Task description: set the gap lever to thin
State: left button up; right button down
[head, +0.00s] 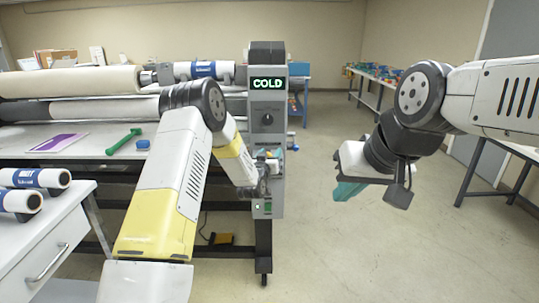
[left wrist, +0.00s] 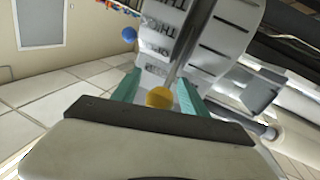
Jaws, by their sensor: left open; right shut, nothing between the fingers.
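The laminator's control column (head: 266,140) stands in the middle of the head view, with a lit COLD display (head: 268,84) and a dark knob below it. My left gripper (head: 272,158) is at the column's face, mostly hidden by its own arm. In the left wrist view, its open teal fingers stand either side of a yellow ball knob (left wrist: 160,98), apparently the lever's end. Behind it is a pale plate (left wrist: 188,40) with raised lettering, tilted and hard to read. A blue ball (left wrist: 128,34) is beyond. My right gripper (head: 348,190) is shut and empty, over the floor at right.
The laminator's rollers (head: 70,82) and bed extend left, with a green-handled tool (head: 124,141) and a purple sheet (head: 60,142) on it. A white cabinet (head: 40,235) with film rolls stands front left. Open floor (head: 350,260) lies right of the column.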

pick_arm(q)
grip_shut()
dwell(1.4)
